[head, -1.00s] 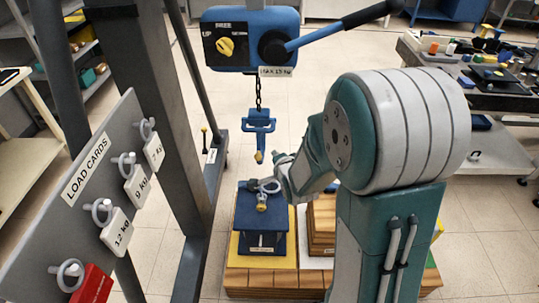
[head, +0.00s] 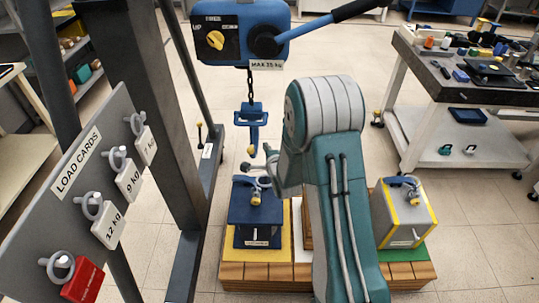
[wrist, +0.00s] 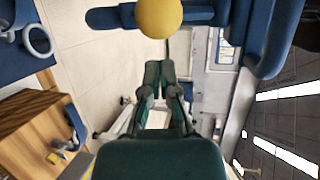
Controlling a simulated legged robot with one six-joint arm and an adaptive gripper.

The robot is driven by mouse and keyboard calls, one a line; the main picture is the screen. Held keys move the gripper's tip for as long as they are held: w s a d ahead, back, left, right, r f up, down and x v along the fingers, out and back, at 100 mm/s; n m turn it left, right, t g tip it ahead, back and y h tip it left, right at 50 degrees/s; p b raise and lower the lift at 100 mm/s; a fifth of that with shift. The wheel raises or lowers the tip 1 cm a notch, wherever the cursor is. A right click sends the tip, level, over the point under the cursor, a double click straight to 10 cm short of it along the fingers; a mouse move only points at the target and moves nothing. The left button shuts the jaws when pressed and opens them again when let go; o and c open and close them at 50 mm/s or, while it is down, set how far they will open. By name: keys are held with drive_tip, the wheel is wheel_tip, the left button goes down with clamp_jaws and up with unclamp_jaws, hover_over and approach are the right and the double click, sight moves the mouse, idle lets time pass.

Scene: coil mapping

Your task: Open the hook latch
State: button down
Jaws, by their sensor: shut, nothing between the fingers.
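The blue hook (head: 251,118) hangs on a chain below the hoist. Its latch has a yellow knob (head: 251,150) at the bottom. In the wrist view the yellow knob (wrist: 160,17) is large at the top, with the blue hook (wrist: 266,40) around it. My gripper (head: 268,150) is just right of and below the hook in the head view, partly hidden by my arm. In the wrist view my gripper (wrist: 160,70) has its dark fingers together and empty, appearing below the knob. I cannot tell whether it touches the latch.
A grey, yellow-edged block (head: 405,215) stands to the right. The load card board (head: 70,190) and hoist post are on the left. The hoist (head: 242,35) is above.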

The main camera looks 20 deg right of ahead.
sight(253, 142)
drive_tip(key=a, duration=0.3)
drive_tip(key=shift+s+a+r, duration=0.1)
drive_tip(key=shift+s+r, duration=0.05)
drive_tip(key=shift+s, duration=0.05)
